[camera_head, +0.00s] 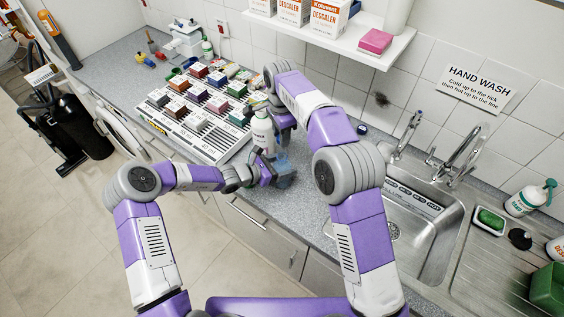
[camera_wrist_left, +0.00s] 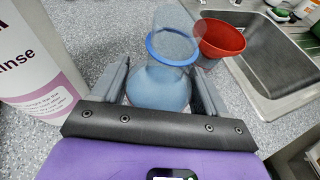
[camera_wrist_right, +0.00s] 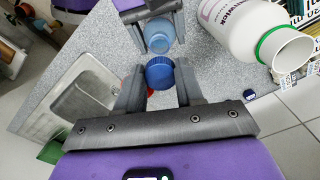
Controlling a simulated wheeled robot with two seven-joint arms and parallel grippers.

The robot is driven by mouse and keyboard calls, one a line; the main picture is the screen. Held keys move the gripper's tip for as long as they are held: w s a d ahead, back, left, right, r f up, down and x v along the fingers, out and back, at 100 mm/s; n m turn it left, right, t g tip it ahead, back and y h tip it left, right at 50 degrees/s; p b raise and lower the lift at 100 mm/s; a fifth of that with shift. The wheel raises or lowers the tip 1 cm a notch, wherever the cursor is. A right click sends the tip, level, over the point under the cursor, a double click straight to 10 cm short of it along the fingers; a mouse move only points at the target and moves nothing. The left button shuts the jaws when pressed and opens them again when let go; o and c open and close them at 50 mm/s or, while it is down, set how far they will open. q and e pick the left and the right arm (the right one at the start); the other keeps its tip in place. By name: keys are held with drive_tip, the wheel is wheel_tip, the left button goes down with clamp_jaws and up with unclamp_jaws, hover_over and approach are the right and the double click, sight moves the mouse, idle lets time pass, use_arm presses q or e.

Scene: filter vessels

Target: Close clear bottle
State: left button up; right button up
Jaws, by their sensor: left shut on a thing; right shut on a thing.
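My left gripper (camera_wrist_left: 160,95) is shut on the clear bluish bottle (camera_wrist_left: 158,88), which has a blue ring near its top. In the head view the bottle (camera_head: 286,168) shows faintly at my left gripper (camera_head: 278,174). My right gripper (camera_wrist_right: 158,92) is shut on a blue cap (camera_wrist_right: 159,73). In the right wrist view the clear bottle (camera_wrist_right: 158,38) appears just beyond the cap; I cannot tell whether they touch. My right gripper is mostly hidden behind the arm and bottles in the head view.
A large white rinse bottle (camera_head: 262,132) stands close beside the grippers; its open mouth with a green ring shows in the right wrist view (camera_wrist_right: 290,48). A sink (camera_head: 410,235) lies to the right, a rack of boxes (camera_head: 190,130) to the left.

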approach(282, 168)
drive_tip(key=shift+w+a+r, duration=0.15)
drive_tip(key=shift+w+a, duration=0.05)
drive_tip(key=shift+w, duration=0.75)
drive_tip(key=shift+f, duration=0.85)
drive_tip(key=shift+f, duration=0.6)
